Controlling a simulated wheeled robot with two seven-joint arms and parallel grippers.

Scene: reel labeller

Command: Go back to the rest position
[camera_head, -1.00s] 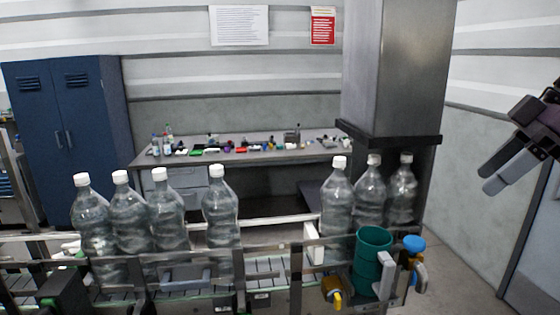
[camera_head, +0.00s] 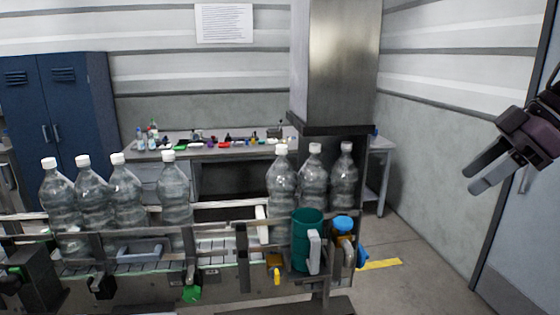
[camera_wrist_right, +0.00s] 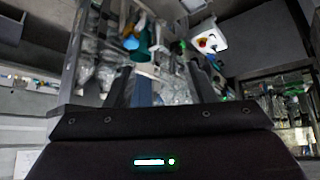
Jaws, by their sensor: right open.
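My right gripper (camera_head: 477,176) is raised at the right side of the head view, in front of the grey wall and a door. Its two fingers are apart with nothing between them. In the right wrist view the same gripper (camera_wrist_right: 160,88) shows its dark fingers spread, with the conveyor beyond them. It is clear of everything around it. My left gripper is not in the head view.
A conveyor (camera_head: 215,256) with several capped clear bottles (camera_head: 175,200) crosses the lower left. A green cup (camera_head: 306,240) stands by its right end. Behind are a metal column (camera_head: 336,65), a cluttered bench (camera_head: 225,150) and a blue locker (camera_head: 60,110). Floor (camera_head: 420,270) at right is free.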

